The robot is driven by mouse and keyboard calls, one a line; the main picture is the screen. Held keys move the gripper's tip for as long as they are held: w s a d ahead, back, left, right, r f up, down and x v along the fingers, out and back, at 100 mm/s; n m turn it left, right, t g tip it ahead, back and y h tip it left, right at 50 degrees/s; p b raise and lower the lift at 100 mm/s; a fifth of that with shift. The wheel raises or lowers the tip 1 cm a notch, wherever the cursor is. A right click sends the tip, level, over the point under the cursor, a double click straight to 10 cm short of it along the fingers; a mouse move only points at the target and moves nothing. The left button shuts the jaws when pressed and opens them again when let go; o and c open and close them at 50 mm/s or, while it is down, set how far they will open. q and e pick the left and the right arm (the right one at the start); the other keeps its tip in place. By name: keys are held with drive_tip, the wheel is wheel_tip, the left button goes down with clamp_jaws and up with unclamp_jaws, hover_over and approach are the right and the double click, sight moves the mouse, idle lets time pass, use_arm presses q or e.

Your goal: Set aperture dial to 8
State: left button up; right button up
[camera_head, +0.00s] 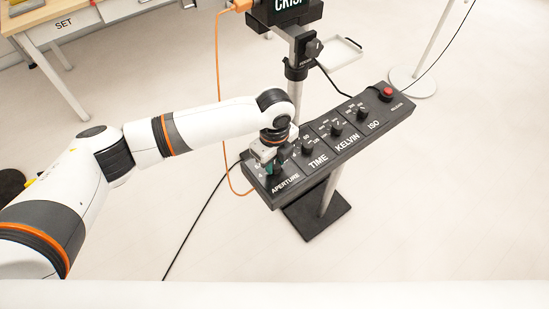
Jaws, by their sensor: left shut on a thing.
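A black control panel (345,150) stands on a post with a square base. It carries dials labelled APERTURE, TIME, KELVIN and ISO in a row. My left gripper (273,162) is over the APERTURE end, at the panel's near left, pointing down and shut on the aperture dial. The gripper hides the dial and most of its scale, so I cannot read its setting. My right gripper is not in view.
The TIME dial (307,147) sits close to the right of my left gripper. A red button (387,91) is at the panel's far end. A camera stand (298,75) rises behind the panel, with an orange cable (219,80) hanging beside it. Open floor lies in front.

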sight(275, 164)
use_arm(q)
drive_tip(key=n+p, duration=0.1)
drive_tip(key=p, duration=0.1)
drive_tip(key=n+p, duration=0.1)
drive_tip(key=n, duration=0.1)
drive_tip(key=shift+r+p, duration=0.25)
drive_tip(key=shift+p, duration=0.1)
drive_tip(key=shift+f+n+p, duration=0.2)
drive_tip(key=shift+n+p, duration=1.35)
drive_tip(key=shift+n, duration=0.55)
drive_tip(key=o, duration=1)
wheel_tip(275, 164, up, 12)
drive_tip(key=shift+b, duration=1.25)
